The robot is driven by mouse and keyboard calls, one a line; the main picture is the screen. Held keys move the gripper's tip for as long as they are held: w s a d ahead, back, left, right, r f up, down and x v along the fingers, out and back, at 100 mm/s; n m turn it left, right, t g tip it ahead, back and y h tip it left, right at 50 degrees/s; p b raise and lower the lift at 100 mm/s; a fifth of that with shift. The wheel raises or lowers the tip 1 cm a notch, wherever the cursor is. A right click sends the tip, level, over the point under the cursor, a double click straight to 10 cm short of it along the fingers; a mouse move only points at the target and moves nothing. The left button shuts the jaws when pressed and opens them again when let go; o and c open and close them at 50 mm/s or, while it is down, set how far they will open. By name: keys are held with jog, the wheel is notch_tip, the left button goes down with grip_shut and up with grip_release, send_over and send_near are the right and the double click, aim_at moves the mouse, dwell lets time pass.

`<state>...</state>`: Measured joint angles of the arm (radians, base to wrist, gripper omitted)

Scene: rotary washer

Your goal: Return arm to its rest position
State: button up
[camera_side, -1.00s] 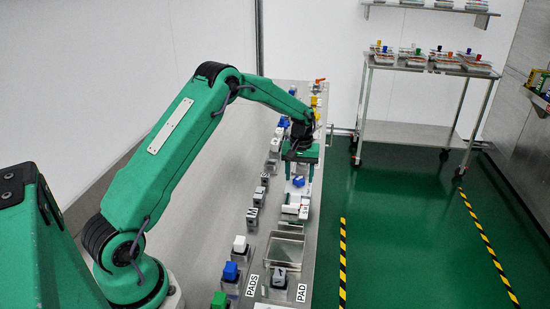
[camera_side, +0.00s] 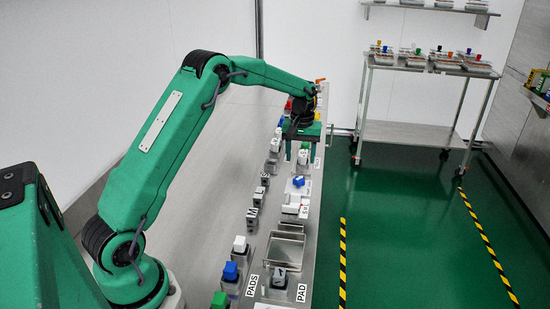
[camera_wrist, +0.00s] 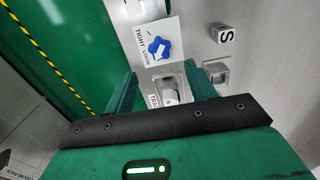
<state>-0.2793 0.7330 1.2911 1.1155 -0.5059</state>
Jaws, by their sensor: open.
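My green gripper (camera_side: 304,150) hangs over the far part of the long metal bench, fingers pointing down, open and empty. In the wrist view its two fingers (camera_wrist: 162,88) are wide apart. Between and beyond them shows a metal holder with a whitish piece (camera_wrist: 170,97), partly hidden by the gripper bar. A blue knob with a white arrow (camera_wrist: 158,48) sits on a white plate marked TIGHT and LOOSE, ahead of the fingertips. The knob also shows in the side view (camera_side: 298,182), nearer the camera than the gripper and apart from it.
Small grey blocks line the bench's left side, with blue (camera_side: 230,271) and green (camera_side: 219,301) ones near the front. An empty metal tray (camera_side: 284,250) sits near a PAD label. A wheeled cart (camera_side: 415,133) stands apart at the back right.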

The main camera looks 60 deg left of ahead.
jog(key=s+d+r+m+t, duration=0.35)
jog(key=s+d+r, duration=0.55)
jog(key=s+r, duration=0.5)
jog(key=s+d+m+t, duration=0.1)
jog(key=s+d+m, duration=0.1)
jog(key=s, duration=0.7)
jog(key=s+d+r+m+t, duration=0.1)
jog(key=s+d+m, duration=0.2)
jog(key=s, duration=0.6)
jog(key=shift+d, duration=0.85)
